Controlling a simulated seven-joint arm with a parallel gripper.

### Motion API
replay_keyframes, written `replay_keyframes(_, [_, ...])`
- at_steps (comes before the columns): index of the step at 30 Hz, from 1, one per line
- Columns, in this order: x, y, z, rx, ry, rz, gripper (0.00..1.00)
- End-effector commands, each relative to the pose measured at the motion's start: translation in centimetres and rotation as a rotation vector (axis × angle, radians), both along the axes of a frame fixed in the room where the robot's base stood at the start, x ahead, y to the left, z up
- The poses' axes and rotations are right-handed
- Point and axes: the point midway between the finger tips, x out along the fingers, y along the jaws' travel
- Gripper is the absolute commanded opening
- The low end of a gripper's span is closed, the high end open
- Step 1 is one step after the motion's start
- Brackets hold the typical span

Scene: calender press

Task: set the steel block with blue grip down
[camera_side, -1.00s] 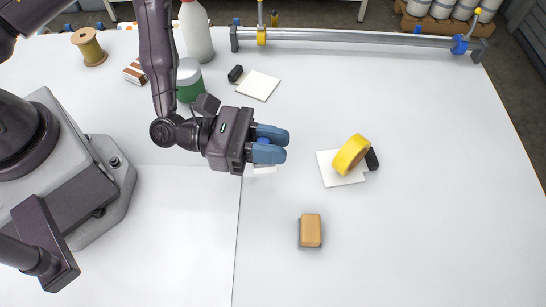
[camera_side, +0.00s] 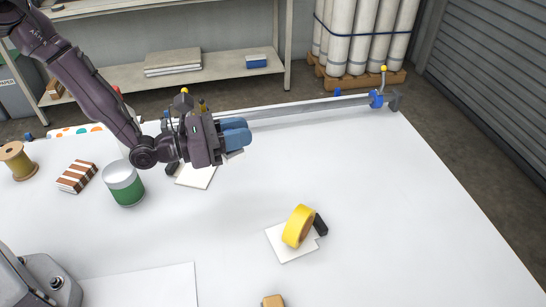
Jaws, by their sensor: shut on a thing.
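My gripper (camera_side: 236,133), with blue fingers, is at the back of the white table, just in front of the long metal rail (camera_side: 310,105). It is shut on the steel block with blue grip. A small grey part of the block (camera_side: 236,154) shows below the fingers; the grip is hidden between them. I cannot tell whether the block touches the table. A white tile (camera_side: 196,178) lies below and left of the fingers, with a dark block (camera_side: 172,168) at its left edge.
A wooden block (camera_side: 272,301) is at the front edge of view. A green-and-white can (camera_side: 124,183), striped stack (camera_side: 77,176) and spool (camera_side: 17,161) stand left. The right side is clear.

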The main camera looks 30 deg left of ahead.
Motion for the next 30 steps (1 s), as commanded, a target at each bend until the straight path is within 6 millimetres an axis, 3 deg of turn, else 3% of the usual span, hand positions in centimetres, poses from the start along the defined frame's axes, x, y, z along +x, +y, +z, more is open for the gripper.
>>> replay_keyframes(5, [4.1, -1.5, -2.0, -0.001, -0.002, -0.001, 0.00])
replay_keyframes(12, [7.0, -2.5, -6.0, 0.000, 0.001, -0.002, 0.00])
replay_keyframes(21, [8.6, -3.0, -8.0, 0.001, -0.001, -0.002, 0.00])
replay_keyframes(25, [8.5, -2.9, -10.0, 0.000, 0.001, -0.001, 0.00])
replay_keyframes(30, [8.6, -2.9, -10.8, -0.001, -0.002, -0.002, 0.00])
